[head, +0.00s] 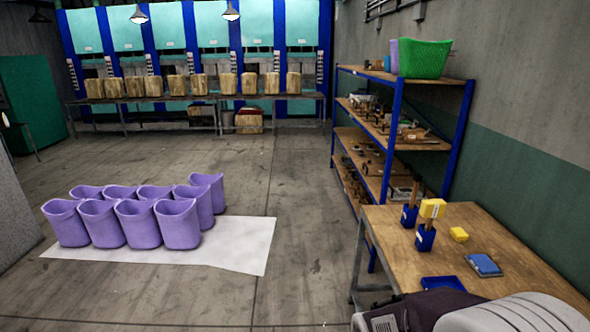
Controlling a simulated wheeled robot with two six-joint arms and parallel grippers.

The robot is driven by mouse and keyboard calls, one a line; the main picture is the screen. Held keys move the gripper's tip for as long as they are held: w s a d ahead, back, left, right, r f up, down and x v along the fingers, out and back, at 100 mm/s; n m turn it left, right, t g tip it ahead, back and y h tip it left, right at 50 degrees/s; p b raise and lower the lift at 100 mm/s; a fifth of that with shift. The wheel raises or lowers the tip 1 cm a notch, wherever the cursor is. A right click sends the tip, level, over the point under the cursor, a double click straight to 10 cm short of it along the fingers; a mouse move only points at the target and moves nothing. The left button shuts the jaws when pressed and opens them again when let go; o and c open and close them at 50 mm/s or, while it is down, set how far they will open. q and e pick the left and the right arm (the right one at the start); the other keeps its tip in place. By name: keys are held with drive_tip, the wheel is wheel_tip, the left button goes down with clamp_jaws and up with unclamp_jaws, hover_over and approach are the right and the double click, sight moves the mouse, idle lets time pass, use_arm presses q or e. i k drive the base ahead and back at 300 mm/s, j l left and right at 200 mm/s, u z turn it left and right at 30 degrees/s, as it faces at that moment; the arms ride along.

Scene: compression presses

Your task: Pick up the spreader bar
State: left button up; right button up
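I cannot make out a spreader bar for certain in the head view. The blue shelving rack (455,141) at the right holds many small metal and wooden parts on its shelves, too small to tell apart. Neither of my grippers shows in this view.
Several purple bins (138,222) stand on a white sheet (240,249) on the floor at left. A green basket (424,58) tops the rack. Long tables (142,97) with wrapped bundles line the far wall. The floor between is clear.

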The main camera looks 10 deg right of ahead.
sight(418, 178)
drive_tip(key=i+z, duration=0.1)
drive_tip(key=z, duration=1.15)
drive_tip(key=i+j+z, duration=0.35)
drive_tip(key=i+j, duration=0.2)
drive_tip(key=i+j+z, duration=0.2)
drive_tip(key=j, duration=0.3)
drive_tip(key=i+j+z, duration=0.15)
drive_tip(key=j, duration=0.25)
drive_tip(key=i+j+z, duration=0.2)
drive_tip(key=j, duration=0.25)
drive_tip(key=i+j+z, duration=0.15)
drive_tip(key=j, duration=0.3)
drive_tip(key=i+j+z, duration=0.2)
drive_tip(key=j, duration=0.3)
drive_tip(key=i+j+z, duration=0.15)
drive_tip(key=j, duration=0.35)
drive_tip(key=i+j, duration=0.35)
